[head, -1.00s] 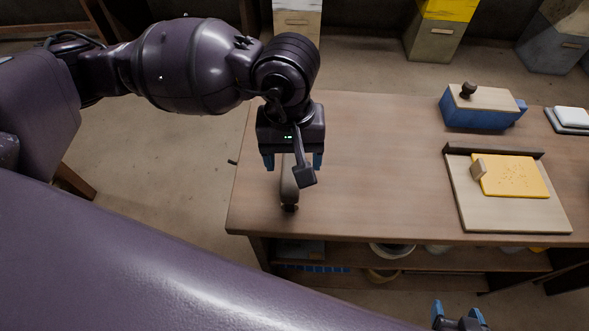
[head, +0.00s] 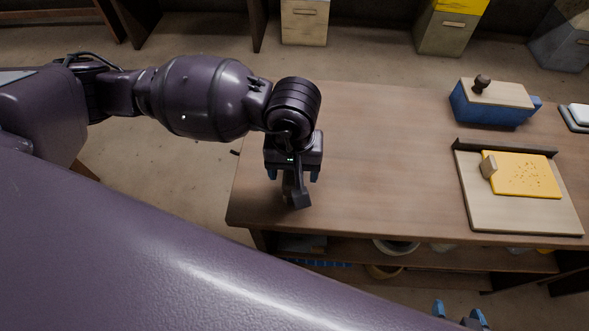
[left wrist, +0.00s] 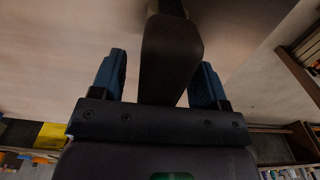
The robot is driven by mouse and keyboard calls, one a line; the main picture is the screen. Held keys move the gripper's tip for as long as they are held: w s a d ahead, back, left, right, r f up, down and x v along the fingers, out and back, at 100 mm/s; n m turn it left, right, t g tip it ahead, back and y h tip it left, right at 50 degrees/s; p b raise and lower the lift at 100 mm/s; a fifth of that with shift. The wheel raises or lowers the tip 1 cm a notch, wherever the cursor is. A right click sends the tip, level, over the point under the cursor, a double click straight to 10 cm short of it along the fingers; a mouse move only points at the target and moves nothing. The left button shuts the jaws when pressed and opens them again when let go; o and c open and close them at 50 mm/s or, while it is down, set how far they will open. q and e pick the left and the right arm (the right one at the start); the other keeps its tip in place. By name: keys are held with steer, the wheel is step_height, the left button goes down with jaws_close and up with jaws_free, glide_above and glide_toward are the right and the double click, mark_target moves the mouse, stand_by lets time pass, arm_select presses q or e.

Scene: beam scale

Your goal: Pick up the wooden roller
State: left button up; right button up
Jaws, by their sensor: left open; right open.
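The wooden roller (left wrist: 170,52) shows dark brown in the left wrist view, with a narrower handle end at the top. It lies between the two blue fingers of my left gripper (left wrist: 164,80), with space on both sides. How deep the fingers reach around it I cannot tell. My right gripper (head: 460,314) is open and empty at the bottom edge, in front of the table.
The wooden table (head: 385,160) is clear in its middle. On its right are a board (head: 480,215) with a yellow slab (head: 525,180) and a blue box (head: 490,112) with a knobbed lid. A shelf with bowls runs below the tabletop.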

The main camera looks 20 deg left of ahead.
arm_select(q)
steer(key=shift+f, duration=0.55)
steer(key=shift+c, duration=0.6)
steer(key=c, duration=1)
